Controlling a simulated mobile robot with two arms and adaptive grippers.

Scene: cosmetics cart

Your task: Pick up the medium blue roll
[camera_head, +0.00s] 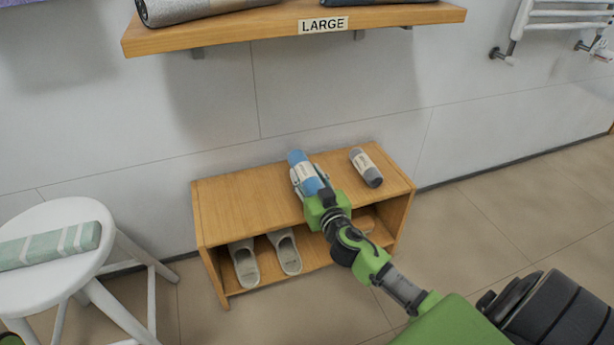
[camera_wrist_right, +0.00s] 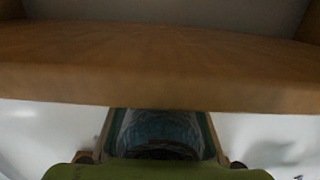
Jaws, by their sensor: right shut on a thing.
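The blue roll (camera_head: 302,170) with a pale label band is at the top of the low wooden bench, left of a grey roll (camera_head: 366,167). My right gripper (camera_head: 309,180) is shut around the blue roll, with one finger on each side. The roll's near end is partly hidden by the gripper. In the right wrist view the dark bluish roll (camera_wrist_right: 160,128) shows between the two fingers. I cannot tell whether the roll touches the bench top.
The wooden bench (camera_head: 235,193) stands against the wall, with grey slippers (camera_head: 286,252) on its lower level. A white stool (camera_head: 50,280) with a green striped towel (camera_head: 50,245) stands at left. A wooden shelf (camera_head: 230,32) labelled LARGE hangs above.

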